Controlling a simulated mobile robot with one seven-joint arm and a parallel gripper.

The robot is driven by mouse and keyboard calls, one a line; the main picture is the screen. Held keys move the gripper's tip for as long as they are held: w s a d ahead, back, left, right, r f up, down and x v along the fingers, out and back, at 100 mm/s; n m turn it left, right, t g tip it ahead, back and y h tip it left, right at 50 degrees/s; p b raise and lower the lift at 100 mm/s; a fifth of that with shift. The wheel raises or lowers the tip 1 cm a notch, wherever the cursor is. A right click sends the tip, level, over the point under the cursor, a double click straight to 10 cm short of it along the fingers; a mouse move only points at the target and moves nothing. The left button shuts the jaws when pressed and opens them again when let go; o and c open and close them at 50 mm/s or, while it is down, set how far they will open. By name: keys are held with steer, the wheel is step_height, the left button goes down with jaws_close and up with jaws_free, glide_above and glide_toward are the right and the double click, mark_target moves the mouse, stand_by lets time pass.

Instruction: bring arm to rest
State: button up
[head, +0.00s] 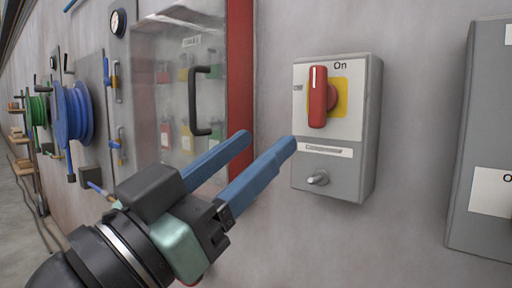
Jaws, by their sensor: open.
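My gripper (272,142) is in the lower middle of the head view, with two blue fingers pointing up and to the right. The fingers are apart with nothing between them. The fingertips appear just left of a grey switch box (368,130) on the wall; whether they touch it I cannot tell. The box has a red rotary knob (319,97) on a yellow plate, its handle upright, with "On" printed above right. A small metal toggle (317,179) sits below a label strip.
A clear-doored cabinet (165,95) with a black handle (196,100) is behind my gripper to the left. Blue hose reel (74,112), green reel (38,118) and a gauge (117,22) are farther left. Another grey box (482,140) is at the right edge.

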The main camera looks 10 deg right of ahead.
steer(key=s+a+r+n+t+y, duration=0.25)
steer(key=n+t+y, duration=0.25)
steer(key=t+y, duration=0.25)
steer(key=s+a+r+n+t+y, duration=0.2)
steer(key=a+r+n+t+y, duration=0.25)
steer(key=y, duration=0.45)
step_height(320, 180, up, 19)
steer(key=n+t+y+p, duration=0.1)
steer(key=p, duration=1.9)
steer(key=shift+s+d, duration=0.15)
steer(key=shift+s, duration=0.2)
